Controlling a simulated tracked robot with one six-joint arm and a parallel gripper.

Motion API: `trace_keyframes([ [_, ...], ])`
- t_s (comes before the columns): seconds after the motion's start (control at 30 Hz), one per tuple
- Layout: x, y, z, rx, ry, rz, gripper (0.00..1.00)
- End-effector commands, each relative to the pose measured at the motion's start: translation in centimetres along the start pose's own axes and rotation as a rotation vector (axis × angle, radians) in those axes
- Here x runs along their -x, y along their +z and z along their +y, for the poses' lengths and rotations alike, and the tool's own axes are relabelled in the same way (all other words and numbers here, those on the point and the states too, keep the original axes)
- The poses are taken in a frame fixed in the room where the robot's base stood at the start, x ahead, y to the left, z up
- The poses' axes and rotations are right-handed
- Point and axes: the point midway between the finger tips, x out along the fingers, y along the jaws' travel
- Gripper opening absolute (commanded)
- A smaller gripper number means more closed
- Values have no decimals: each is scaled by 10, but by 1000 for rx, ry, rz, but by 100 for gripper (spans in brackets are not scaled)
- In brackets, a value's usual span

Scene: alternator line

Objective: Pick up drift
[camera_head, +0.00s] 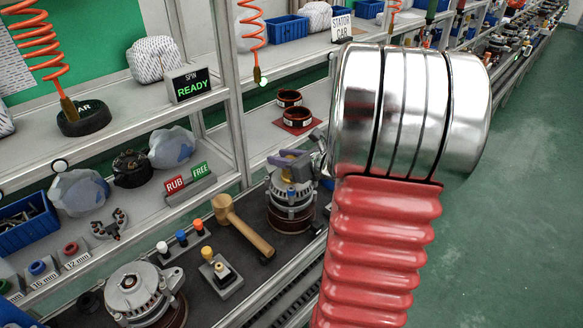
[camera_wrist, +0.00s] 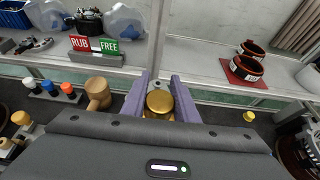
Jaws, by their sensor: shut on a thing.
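My gripper (camera_wrist: 159,95) has two purple fingers, shut on a brass, round-ended piece that looks like the drift (camera_wrist: 159,103). Only its rounded top shows clearly between the fingers; its lower part is hidden. In the head view my gripper (camera_head: 293,166) is over an alternator (camera_head: 291,193) on the dark bench.
A wooden mallet (camera_head: 243,228) lies left of that alternator. Several coloured-top tools (camera_head: 181,239) and a block with a yellow-topped piece (camera_head: 221,273) stand nearby. Another alternator (camera_head: 140,293) is in front. RUB/FREE signs (camera_head: 188,181) stand on the shelf behind.

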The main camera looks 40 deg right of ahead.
Motion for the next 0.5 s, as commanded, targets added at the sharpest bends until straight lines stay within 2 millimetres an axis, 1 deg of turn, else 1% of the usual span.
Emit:
trace_keyframes([
  [0.03, 0, 0, 0, 0, 0, 0, 13],
  [0.2, 0, 0, 0, 0, 0, 0, 1],
  [0.5, 0, 1, 0, 1, -1, -2, 0],
])
